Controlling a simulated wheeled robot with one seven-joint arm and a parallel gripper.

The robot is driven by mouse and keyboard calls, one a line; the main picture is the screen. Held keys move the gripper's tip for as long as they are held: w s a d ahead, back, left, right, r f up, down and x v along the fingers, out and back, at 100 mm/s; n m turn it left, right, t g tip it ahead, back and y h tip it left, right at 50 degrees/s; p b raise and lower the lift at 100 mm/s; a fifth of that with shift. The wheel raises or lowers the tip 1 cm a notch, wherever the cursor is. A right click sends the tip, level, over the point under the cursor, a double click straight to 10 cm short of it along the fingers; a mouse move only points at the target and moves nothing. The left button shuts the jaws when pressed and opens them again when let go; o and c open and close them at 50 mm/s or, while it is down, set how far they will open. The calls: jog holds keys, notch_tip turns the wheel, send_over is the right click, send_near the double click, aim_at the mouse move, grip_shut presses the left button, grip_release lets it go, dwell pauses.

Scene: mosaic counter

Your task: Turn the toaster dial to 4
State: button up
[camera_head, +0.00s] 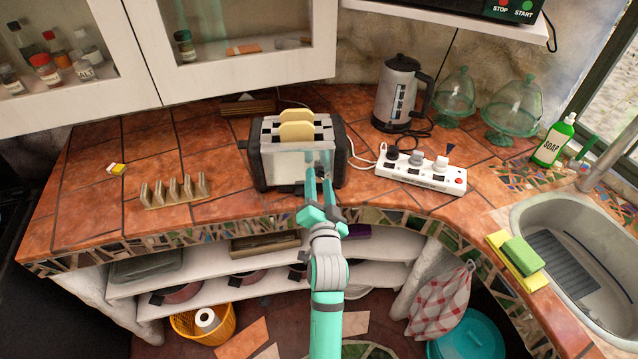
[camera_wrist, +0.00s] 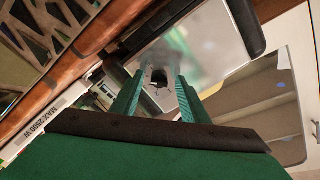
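In the wrist view the toaster's shiny front (camera_wrist: 205,40) fills the upper middle. A small dark knob, seemingly the dial (camera_wrist: 158,76), shows between my two green fingers (camera_wrist: 160,88). The fingers are apart, one on each side of it; I cannot tell whether they touch it. The dial's numbers and setting are not readable.
A white power strip (camera_head: 420,178) with plugs lies right of the toaster, with a grey kettle (camera_head: 398,90) behind it. A toast rack (camera_head: 175,191) stands to the left. The counter's mosaic edge (camera_head: 200,234) runs below my gripper.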

jog(key=shift+s, duration=0.1)
jog(key=s, duration=1)
jog(key=shift+s+d, duration=0.35)
jog(key=s+f+n+g, duration=0.1)
jog(key=s+f+n, duration=0.1)
jog(key=s+f, duration=0.5)
jog(key=s+f+n+h, duration=0.1)
jog(key=s+f, duration=0.1)
jog(key=s, duration=0.8)
jog(key=s+f+n+g, duration=0.1)
jog(key=s+f+n, duration=0.1)
jog(key=s+f, duration=0.5)
jog(key=s+r+n, duration=0.3)
jog(key=s, duration=0.9)
jog(key=shift+s+a+r+g, duration=0.25)
jog(key=shift+s+g, duration=0.05)
jog(key=shift+s, duration=0.05)
